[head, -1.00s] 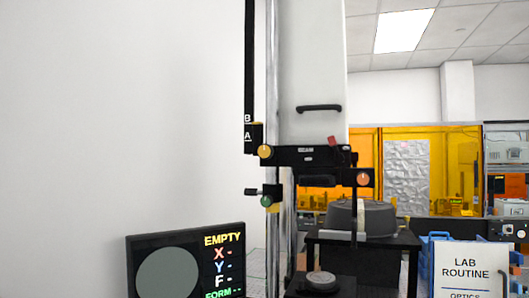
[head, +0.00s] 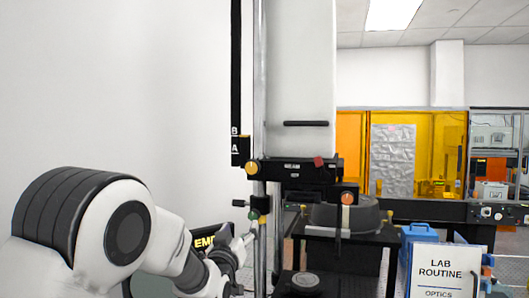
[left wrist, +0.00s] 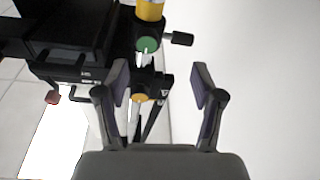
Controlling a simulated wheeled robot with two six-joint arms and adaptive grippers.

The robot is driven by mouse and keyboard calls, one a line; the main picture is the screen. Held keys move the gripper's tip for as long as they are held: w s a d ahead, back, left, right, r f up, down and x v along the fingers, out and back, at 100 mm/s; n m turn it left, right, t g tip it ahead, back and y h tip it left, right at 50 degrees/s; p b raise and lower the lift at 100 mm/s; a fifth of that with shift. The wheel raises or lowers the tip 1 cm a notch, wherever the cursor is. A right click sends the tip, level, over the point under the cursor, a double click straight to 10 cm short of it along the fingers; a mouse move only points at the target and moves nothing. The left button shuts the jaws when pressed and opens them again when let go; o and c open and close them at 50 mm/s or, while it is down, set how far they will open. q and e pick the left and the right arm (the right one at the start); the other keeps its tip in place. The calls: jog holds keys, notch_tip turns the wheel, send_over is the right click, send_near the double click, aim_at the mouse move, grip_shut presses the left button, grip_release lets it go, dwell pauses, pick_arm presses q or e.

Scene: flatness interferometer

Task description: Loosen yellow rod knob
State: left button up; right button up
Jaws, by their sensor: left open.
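The yellow rod knob (head: 252,168) sits at the left end of the black carriage (head: 300,170), beside the vertical metal rod. In the left wrist view the yellow knob (left wrist: 140,97) shows beyond the fingers, between them and closer to the left one. My left gripper (head: 246,246) is below the knob in the head view, partly hidden by its own wrist. In the left wrist view my left gripper (left wrist: 160,82) is open and empty, apart from the knob. My right gripper is not in view.
A green knob (head: 254,214) with a small black handle is on the rod below the yellow one. My left arm partly covers the display screen (head: 208,240). A lab routine sign (head: 441,270) stands at right. The white wall at left is clear.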

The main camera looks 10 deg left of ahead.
aim_at(251, 169)
pick_arm(q)
notch_tip(251, 169, up, 12)
jog(key=d+t+p, duration=0.1)
jog(key=d+t, duration=0.1)
jog(key=p+x, duration=0.2)
jog(key=x, duration=0.1)
jog(key=p+x, duration=0.3)
jog(key=x, duration=0.1)
jog(key=shift+w+a+f, duration=0.15)
jog(key=shift+w+a, duration=0.05)
jog(key=shift+a, duration=0.05)
jog(key=shift+s, duration=0.1)
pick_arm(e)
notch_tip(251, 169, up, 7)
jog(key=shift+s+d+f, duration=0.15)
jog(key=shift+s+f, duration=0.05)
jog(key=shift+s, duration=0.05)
pick_arm(q)
jog(key=shift+f, duration=0.1)
jog(key=c, duration=1.1)
